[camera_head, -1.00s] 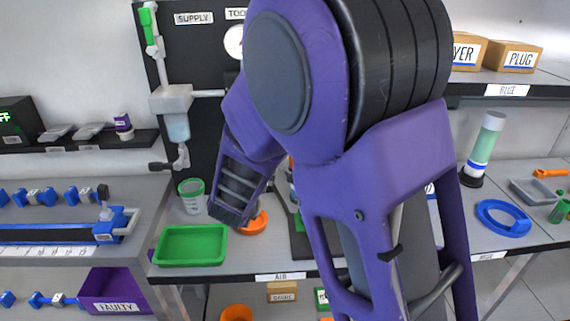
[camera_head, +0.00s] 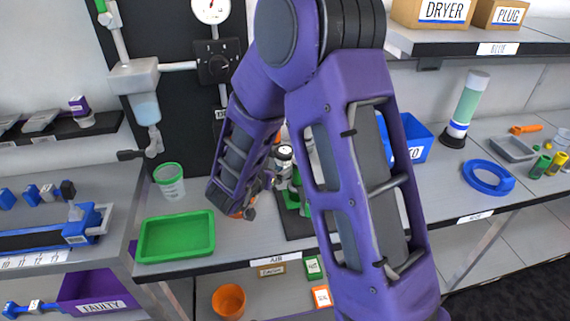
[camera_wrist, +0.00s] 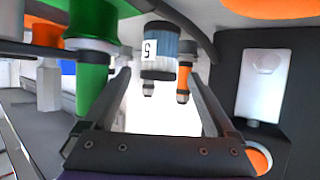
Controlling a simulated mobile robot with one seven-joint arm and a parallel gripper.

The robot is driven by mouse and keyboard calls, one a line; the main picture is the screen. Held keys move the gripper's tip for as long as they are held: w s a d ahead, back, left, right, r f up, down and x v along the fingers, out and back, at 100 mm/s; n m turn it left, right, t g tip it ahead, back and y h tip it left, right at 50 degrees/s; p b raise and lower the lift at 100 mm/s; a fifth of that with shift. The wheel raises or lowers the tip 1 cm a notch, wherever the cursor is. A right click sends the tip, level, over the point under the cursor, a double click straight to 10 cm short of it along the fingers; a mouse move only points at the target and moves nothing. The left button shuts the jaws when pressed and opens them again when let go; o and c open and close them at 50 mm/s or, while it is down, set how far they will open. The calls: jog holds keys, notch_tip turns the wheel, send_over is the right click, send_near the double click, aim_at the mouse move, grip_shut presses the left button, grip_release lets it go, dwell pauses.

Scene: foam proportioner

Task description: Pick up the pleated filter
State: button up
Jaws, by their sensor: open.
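In the wrist view my gripper (camera_wrist: 158,85) is open, with a dark finger on each side. A blue ribbed cylinder labelled 5 (camera_wrist: 158,47) shows beyond and between the fingertips, apart from them as far as I can see. It may be the pleated filter, but I cannot tell for sure. An orange, dark-tipped fitting (camera_wrist: 184,78) is just right of it. A large green cylinder (camera_wrist: 92,65) is close to the left finger. In the head view my purple arm hides most of my gripper and the work area behind it.
A green tray (camera_head: 176,237) and a green-rimmed cup (camera_head: 169,182) stand left of my arm. A blue ring (camera_head: 488,178) and a tall pale-green cylinder (camera_head: 467,103) stand on the right. A black panel with a rotary switch (camera_head: 218,62) rises behind.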

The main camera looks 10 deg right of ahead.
aim_at(285, 159)
jog(key=x, duration=0.8)
jog(key=shift+w+d+f+b, duration=0.1)
jog(key=shift+w+d+b, duration=0.05)
jog(key=shift+b, duration=0.15)
jog(key=c, duration=1.2)
